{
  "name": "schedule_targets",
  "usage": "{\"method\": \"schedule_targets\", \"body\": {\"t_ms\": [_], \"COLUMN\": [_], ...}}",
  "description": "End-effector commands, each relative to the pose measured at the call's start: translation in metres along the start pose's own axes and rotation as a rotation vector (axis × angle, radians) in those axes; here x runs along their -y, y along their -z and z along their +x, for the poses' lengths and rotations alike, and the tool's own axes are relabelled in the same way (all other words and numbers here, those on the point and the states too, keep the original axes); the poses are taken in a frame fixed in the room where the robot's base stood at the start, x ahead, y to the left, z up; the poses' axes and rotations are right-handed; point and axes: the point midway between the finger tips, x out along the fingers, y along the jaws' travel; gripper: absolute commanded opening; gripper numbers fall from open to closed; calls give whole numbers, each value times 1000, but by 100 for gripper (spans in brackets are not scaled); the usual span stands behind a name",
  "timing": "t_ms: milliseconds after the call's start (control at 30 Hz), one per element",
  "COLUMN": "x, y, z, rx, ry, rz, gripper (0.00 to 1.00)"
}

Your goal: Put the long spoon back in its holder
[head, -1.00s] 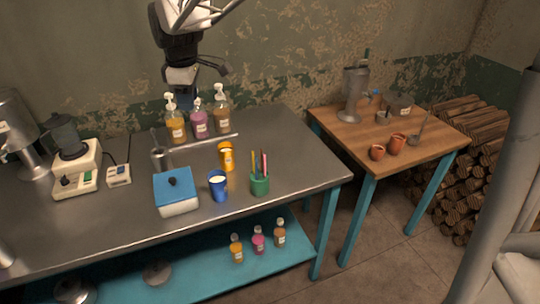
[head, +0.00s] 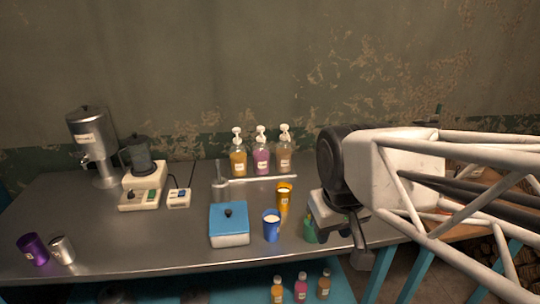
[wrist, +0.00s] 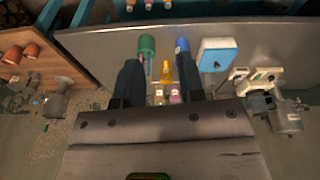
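A long pale, thin rod (head: 264,179), possibly the long spoon, lies on the steel table in front of the pump bottles. Its left end is near a small metal cup (head: 220,191) with a thin upright piece in or behind it. I cannot tell whether this cup is the holder. My gripper (head: 360,258) hangs over the table's right part, near the green cup (head: 310,230) and right of the rod. In the wrist view my gripper (wrist: 158,62) has its two dark fingers apart with nothing held between them. The rod is not clear in that view.
A blue-lidded box (head: 229,228), a blue cup (head: 271,226) and a yellow cup (head: 283,196) stand in front of the rod. Pump bottles (head: 262,152) stand behind it. A purple cup (head: 33,248) is far left.

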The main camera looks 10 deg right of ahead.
Motion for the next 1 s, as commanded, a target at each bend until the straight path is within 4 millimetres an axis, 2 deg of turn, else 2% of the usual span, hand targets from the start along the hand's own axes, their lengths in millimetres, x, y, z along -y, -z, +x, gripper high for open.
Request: {"method": "schedule_targets", "body": {"t_ms": [33,100,300,1000], "x": [-1,-2,-2,-2], "y": [-12,-23,-37,-37], "z": [2,5,10,10], "rx": [-5,-11,-17,-16], "ry": [-2,-4,-6,-6], "rz": [36,79,137,138], "gripper": [36,36,36,36]}}
